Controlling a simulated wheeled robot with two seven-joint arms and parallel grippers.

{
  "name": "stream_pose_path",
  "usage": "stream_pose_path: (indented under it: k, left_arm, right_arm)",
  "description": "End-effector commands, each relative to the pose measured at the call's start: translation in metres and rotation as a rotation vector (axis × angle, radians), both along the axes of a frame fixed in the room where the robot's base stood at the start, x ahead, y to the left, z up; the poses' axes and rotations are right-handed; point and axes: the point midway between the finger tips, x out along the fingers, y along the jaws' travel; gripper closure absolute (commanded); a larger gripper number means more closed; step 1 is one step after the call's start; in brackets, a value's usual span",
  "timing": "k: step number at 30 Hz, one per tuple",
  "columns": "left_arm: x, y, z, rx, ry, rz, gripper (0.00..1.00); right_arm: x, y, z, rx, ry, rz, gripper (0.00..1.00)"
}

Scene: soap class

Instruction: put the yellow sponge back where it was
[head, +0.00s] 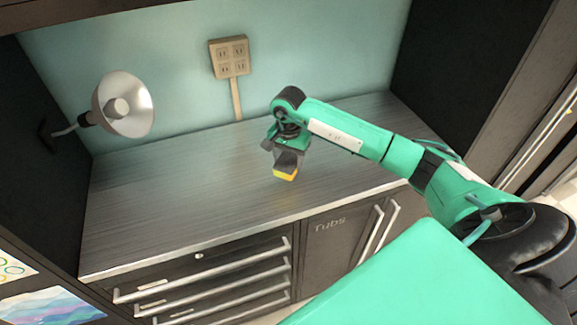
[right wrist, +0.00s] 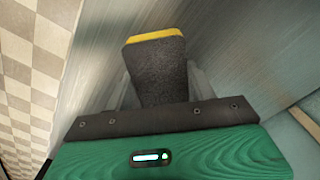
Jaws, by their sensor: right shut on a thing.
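The yellow sponge (head: 285,173) is held by my right gripper (head: 287,160) over the middle of the grey countertop (head: 170,190). In the right wrist view the sponge (right wrist: 158,68) shows a dark grey scouring face with a yellow edge at its far end. My right gripper (right wrist: 160,88) is shut on it, with a finger on each side. The sponge looks to be above the counter; the exact gap is hard to tell. My left gripper is not in view.
A lamp (head: 124,105) sticks out from the left wall. An outlet box (head: 229,57) is on the back wall. Drawers with long handles (head: 205,270) and a cupboard marked "Tubs" (head: 330,240) are below the counter. The countertop is otherwise bare.

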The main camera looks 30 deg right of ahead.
Motion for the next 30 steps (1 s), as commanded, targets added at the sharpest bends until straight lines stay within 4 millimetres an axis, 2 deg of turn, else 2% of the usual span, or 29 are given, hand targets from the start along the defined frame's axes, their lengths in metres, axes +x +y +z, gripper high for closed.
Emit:
stream_pose_path:
  k: [7, 13, 24, 25, 27, 28, 30]
  left_arm:
    - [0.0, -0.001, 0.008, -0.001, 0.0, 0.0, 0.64]
    - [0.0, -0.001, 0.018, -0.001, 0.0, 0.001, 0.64]
    - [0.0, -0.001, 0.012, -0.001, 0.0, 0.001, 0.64]
    - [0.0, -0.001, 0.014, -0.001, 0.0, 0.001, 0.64]
    - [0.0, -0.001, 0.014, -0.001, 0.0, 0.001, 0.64]
    - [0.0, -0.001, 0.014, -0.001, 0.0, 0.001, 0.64]
    - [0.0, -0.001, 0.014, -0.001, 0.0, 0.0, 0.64]
  right_arm:
    - [0.0, 0.001, -0.017, 0.002, 0.001, -0.001, 0.63]
    - [0.0, 0.001, -0.046, 0.002, 0.001, -0.002, 0.63]
    - [0.0, 0.0, -0.054, 0.0, -0.002, 0.0, 0.63]
    - [0.0, 0.0, -0.053, 0.0, -0.002, 0.0, 0.4]
    - [0.0, 0.0, -0.052, 0.0, -0.001, 0.0, 0.27]
    - [0.0, 0.0, -0.052, 0.0, -0.001, 0.0, 0.23]
    - [0.0, 0.0, -0.052, 0.0, -0.001, 0.0, 0.23]
